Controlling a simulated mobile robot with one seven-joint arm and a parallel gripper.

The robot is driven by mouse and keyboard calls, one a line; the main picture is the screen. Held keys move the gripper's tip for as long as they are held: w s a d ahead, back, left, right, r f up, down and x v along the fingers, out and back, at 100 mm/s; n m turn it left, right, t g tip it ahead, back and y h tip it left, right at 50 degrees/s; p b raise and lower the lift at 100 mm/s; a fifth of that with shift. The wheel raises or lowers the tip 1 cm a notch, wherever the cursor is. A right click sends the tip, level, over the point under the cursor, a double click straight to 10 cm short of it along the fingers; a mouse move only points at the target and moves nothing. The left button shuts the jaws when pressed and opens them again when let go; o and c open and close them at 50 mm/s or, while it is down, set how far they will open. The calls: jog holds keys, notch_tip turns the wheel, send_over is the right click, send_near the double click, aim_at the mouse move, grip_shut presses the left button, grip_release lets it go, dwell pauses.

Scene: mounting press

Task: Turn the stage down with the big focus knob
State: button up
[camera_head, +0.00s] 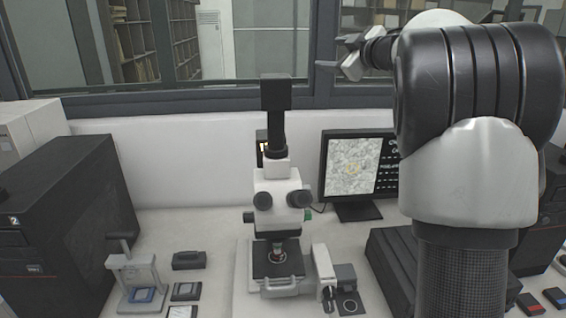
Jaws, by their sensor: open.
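The white microscope (279,182) stands upright on the bench near the middle of the picture, with a black camera tube on top and two dark eyepieces in front. Its dark stage plate (260,268) is low, under the objective. A small greenish knob-like part (308,214) shows at the right of the head and a dark one (248,217) at the left; I cannot tell whether either is the big focus knob. My gripper (332,52) is open and empty, up at the window, well above the microscope and apart from it.
A monitor (358,168) stands behind right of the microscope. A mounting press (136,272) and small dark blocks (188,260) lie left, beside a large black case (68,225). A white unit (323,272) is close on the microscope's right. My arm covers the right side.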

jog(key=w+a+f+n+g+y, duration=0.1)
jog(key=a+f+n+g, duration=0.15)
jog(key=f, duration=0.35)
jog(key=w+a+f+n+g+y, duration=0.1)
jog(key=f+n+g, duration=0.15)
jog(key=f, duration=0.45)
jog(key=s+d+f+g+h, duration=0.1)
jog(key=s+f+g, duration=0.2)
jog(key=f, duration=0.3)
jog(key=s+d+f+g+h+p, duration=0.1)
jog(key=s+f+g, duration=0.1)
jog(key=f+g, duration=0.3)
jog(key=s+f+g+h, duration=0.1)
jog(key=s+f+g, duration=0.15)
jog(key=f, duration=0.45)
jog(key=shift+n+t, duration=0.3)
jog(key=shift+t, duration=0.05)
jog(key=x, duration=1.5)
jog(key=shift+s+f, duration=0.25)
jog(key=shift+a+f, duration=0.3)
jog(key=shift+f, duration=0.35)
jog(key=c, duration=1)
jog(key=shift+c, duration=0.2)
